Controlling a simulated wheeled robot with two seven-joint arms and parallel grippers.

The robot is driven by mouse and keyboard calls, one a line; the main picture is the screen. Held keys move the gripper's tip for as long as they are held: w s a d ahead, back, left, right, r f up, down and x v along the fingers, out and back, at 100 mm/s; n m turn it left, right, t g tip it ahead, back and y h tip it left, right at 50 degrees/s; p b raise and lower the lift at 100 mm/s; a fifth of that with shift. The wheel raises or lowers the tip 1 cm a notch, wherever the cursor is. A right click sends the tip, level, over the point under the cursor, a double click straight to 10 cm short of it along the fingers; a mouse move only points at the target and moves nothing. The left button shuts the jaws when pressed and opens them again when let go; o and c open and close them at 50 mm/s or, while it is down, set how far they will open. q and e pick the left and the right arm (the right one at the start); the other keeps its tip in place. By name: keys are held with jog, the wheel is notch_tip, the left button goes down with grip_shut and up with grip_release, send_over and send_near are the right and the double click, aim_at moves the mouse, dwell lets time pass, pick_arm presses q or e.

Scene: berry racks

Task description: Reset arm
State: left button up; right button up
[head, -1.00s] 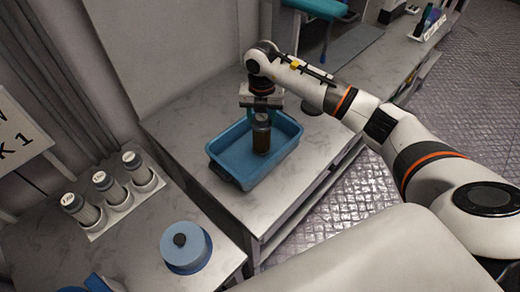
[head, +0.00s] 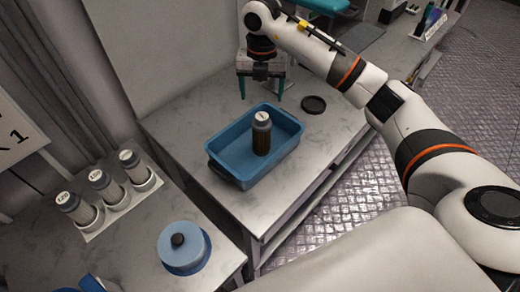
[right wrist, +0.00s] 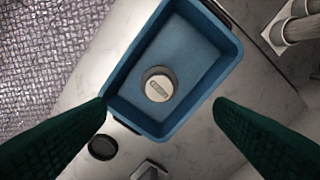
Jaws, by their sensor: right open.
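My right gripper (head: 262,92) is open and empty, raised above the marble table behind the blue tray (head: 213,149). A dark bottle with a grey cap (head: 261,136) stands upright inside the tray. In the right wrist view the bottle's labelled cap (right wrist: 158,86) shows inside the tray (right wrist: 187,133), between and beyond my two spread green fingers (right wrist: 160,108). The fingers are apart from the bottle. My left gripper is not in view.
A black round disc (head: 313,104) lies on the table right of the tray. A rack (head: 97,229) with several capped bottles and a blue-white round container (head: 184,249) stand on the near left table. A bench with other items is at the back right.

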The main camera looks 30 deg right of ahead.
notch_tip(320, 180, up, 4)
jog(key=shift+f, duration=0.25)
jog(key=shift+f, duration=0.1)
